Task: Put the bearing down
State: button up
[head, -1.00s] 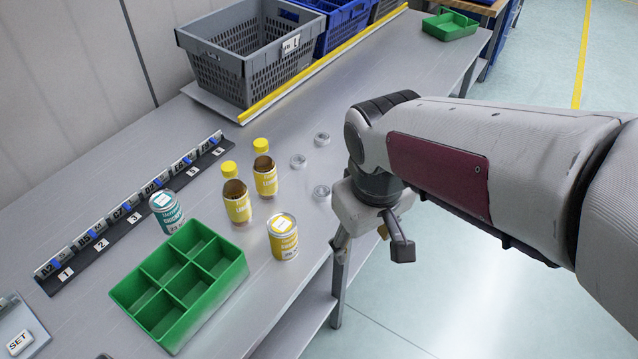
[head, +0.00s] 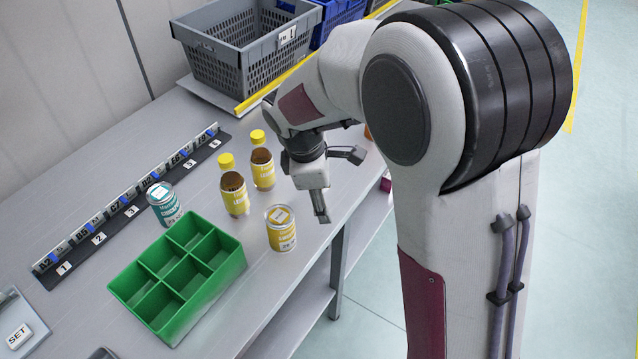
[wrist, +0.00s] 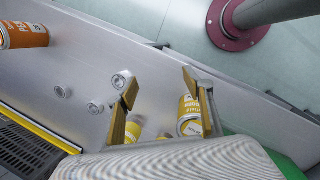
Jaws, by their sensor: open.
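Three small silver ring-shaped bearings show in the wrist view: one bearing (wrist: 122,80) right beside the tip of my left finger, a second bearing (wrist: 95,107), and a third bearing (wrist: 62,92) further left. They appear to rest on the grey table (wrist: 100,55). In the head view my arm hides them. My gripper (head: 340,185) is at the table's right edge; it also shows in the wrist view (wrist: 160,85), with its fingers wide apart and nothing between them. I cannot tell whether the left finger touches the nearest bearing.
A yellow can (head: 281,230) stands close to my gripper, with two yellow-capped bottles (head: 234,193) (head: 262,168) beyond. A green divided tray (head: 180,275), a teal can (head: 164,204) and a grey crate (head: 245,50) are on the table. An orange can (wrist: 22,35) stands at left.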

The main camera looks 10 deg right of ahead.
jog(key=w+n, duration=0.1)
jog(key=w+f+n, duration=0.1)
jog(key=w+n, duration=0.1)
jog(key=w+a+f+n, duration=0.1)
jog(key=w+n, duration=0.1)
jog(key=shift+w+t, duration=0.25)
jog(key=shift+t, duration=0.15)
jog(key=shift+w+r+n+t+h, duration=0.1)
jog(key=shift+w+r+n+t, duration=0.15)
jog(key=shift+w+n, duration=0.65)
jog(key=shift+w+r+n+t+h, duration=0.15)
jog(key=shift+w+r+n, duration=0.2)
jog(key=shift+n, duration=1.1)
jog(key=shift+w+r+n+t+h, duration=0.1)
jog(key=shift+w+r+n+t, duration=0.15)
jog(key=shift+w+n, duration=0.65)
jog(key=shift+s+n, duration=0.25)
jog(key=shift+x, duration=1.3)
jog(key=shift+f, duration=0.1)
